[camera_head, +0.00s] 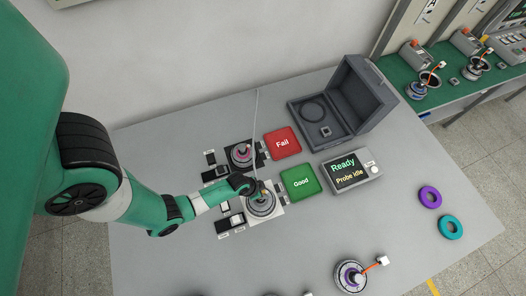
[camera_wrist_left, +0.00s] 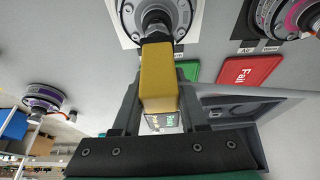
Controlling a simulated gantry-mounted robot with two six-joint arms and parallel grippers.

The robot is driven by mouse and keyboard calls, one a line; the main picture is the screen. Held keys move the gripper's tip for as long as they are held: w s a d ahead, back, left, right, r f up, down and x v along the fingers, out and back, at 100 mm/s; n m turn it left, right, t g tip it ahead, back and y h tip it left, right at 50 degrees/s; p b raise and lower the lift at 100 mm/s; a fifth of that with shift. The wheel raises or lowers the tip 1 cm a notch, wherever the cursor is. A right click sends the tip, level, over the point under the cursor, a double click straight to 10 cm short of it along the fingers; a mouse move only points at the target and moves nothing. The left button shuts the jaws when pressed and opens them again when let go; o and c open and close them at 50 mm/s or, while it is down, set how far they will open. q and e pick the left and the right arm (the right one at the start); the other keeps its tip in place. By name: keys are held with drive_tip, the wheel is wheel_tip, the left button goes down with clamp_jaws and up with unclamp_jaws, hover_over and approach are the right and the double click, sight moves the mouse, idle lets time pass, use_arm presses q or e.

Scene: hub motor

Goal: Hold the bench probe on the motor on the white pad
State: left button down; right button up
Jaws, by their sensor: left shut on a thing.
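My left gripper (camera_head: 250,187) is shut on the yellow bench probe (camera_wrist_left: 158,78), which fills the space between its fingers. The probe's dark tip end lies over the hub of the motor (camera_head: 262,204) on the white pad (camera_head: 276,213). The motor also shows at the top of the left wrist view (camera_wrist_left: 187,14). Whether the tip touches the hub or hovers just above it, I cannot tell. The grey tester (camera_head: 351,171) reads "Ready" and "Probe idle". My right gripper is not in view.
A second motor (camera_head: 241,155) sits on a black pad behind. Red Fail (camera_head: 282,142) and green Good (camera_head: 299,182) plates lie to the right. An open grey case (camera_head: 340,105) stands at the back. A loose motor (camera_head: 349,276) and two rings (camera_head: 430,197) lie on the table.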

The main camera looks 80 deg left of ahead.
use_arm(q)
drive_tip(key=shift+f+b, duration=0.55)
drive_tip(key=shift+f, duration=0.05)
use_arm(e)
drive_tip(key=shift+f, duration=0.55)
use_arm(q)
drive_tip(key=shift+r, duration=0.1)
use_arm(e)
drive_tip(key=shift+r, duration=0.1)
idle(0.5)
use_arm(q)
wheel_tip(320, 180, up, 5)
drive_tip(key=p, duration=0.5)
drive_tip(key=shift+r, duration=0.45)
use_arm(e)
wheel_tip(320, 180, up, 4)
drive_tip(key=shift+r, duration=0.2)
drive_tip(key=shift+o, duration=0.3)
